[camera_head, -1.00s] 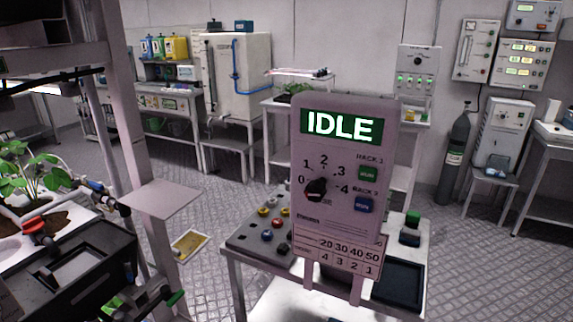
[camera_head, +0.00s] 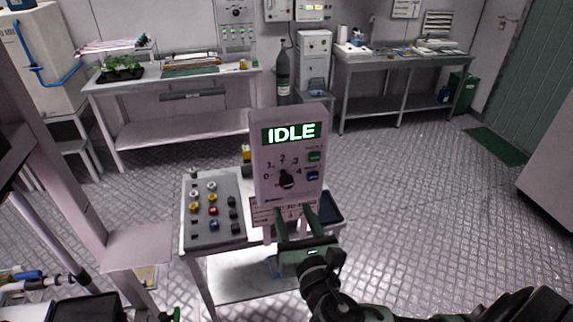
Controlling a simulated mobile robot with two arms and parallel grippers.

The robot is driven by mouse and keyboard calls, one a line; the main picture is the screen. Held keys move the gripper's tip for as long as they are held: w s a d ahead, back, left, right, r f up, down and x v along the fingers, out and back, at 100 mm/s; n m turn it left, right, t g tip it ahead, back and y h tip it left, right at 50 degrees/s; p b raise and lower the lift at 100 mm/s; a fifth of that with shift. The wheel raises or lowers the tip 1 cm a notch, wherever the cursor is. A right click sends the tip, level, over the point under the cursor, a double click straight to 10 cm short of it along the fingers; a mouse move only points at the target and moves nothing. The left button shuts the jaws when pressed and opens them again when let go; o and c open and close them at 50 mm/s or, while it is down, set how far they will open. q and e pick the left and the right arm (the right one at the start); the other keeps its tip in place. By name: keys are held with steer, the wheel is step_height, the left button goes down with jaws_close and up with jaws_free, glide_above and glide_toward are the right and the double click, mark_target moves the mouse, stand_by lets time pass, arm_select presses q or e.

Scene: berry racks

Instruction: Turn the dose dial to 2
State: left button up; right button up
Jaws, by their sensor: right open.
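The dose dial (camera_head: 287,180) is a black knob on the front of an upright pale control panel (camera_head: 262,150). Numbers 0 to 4 run in an arc around it, with 2 at the top. Its pointer is too small to read surely. A green display (camera_head: 291,133) above it reads IDLE. My right gripper (camera_head: 296,213) is open and empty, its two fingers pointing up in front of the panel's lower edge, below the dial. It partly covers the number card at the panel's foot. My left gripper is not in view.
A green button (camera_head: 314,156) and a blue button (camera_head: 313,175) sit right of the dial. A grey box with several coloured knobs (camera_head: 225,185) lies left of the panel on a small table. A dark tray (camera_head: 331,209) is at right. Open floor lies beyond.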

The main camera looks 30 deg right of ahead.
mark_target(288, 185)
steer(key=shift+n+t, duration=0.3)
steer(key=w+r+p, duration=0.1)
steer(key=w+d+r+p, duration=0.1)
steer(key=w, duration=0.1)
steer(key=w+r+p, duration=0.1)
steer(key=w, duration=0.1)
steer(key=shift+w+d+r, duration=0.25)
steer(key=shift+d+r, duration=0.1)
steer(key=shift+w+d+f, duration=0.15)
steer(key=shift+w+d, duration=0.05)
steer(key=shift+w, duration=0.4)
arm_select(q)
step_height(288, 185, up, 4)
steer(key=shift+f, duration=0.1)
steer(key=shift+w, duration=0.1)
arm_select(e)
jaws_close()
